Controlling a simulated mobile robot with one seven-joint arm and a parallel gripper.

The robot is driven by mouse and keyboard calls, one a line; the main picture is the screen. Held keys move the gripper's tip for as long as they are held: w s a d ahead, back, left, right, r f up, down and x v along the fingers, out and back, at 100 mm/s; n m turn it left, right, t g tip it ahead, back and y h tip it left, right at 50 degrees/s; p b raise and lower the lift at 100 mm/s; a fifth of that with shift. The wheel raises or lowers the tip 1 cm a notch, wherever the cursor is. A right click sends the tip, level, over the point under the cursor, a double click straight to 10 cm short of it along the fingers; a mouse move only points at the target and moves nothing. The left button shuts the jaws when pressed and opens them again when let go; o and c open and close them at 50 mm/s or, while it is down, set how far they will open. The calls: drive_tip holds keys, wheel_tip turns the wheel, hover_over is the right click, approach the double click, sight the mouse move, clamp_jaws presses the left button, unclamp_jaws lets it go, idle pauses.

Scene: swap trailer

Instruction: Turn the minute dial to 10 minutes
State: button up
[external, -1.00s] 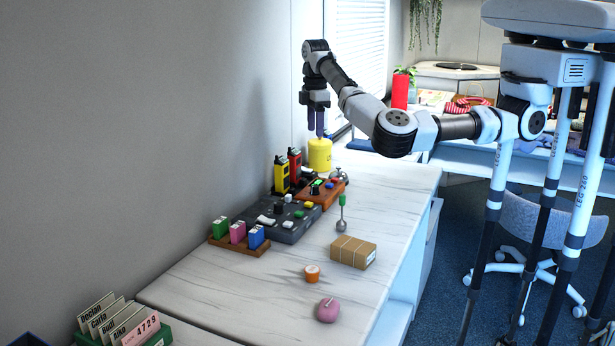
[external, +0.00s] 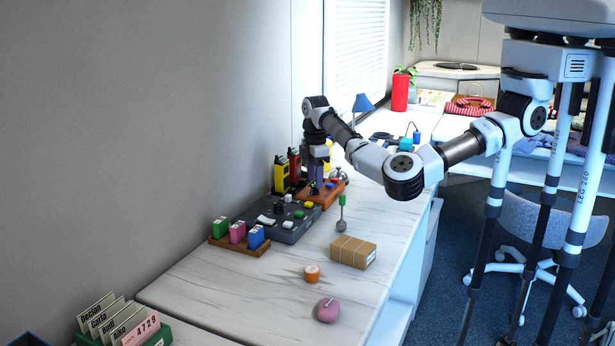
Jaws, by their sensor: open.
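My gripper (external: 316,184) points straight down over the orange-brown control box (external: 333,192) at the back of the counter. Its fingers are open, with the tips at or just above the top of the box, around a small dark and green part; I cannot tell whether they touch it. A black knob (external: 279,207) stands on the grey control panel (external: 290,232) in front of the box. The markings are too small to read, so I cannot tell which knob is the minute dial or where it points.
Yellow and red handheld units (external: 281,176) stand close to the left of my gripper. A yellow canister (external: 328,152) is partly hidden behind it. A silver bell (external: 341,174) is to the right.

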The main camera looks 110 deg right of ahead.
sight(315, 190)
drive_tip(key=shift+f, duration=1.15)
drive_tip(key=c, duration=1)
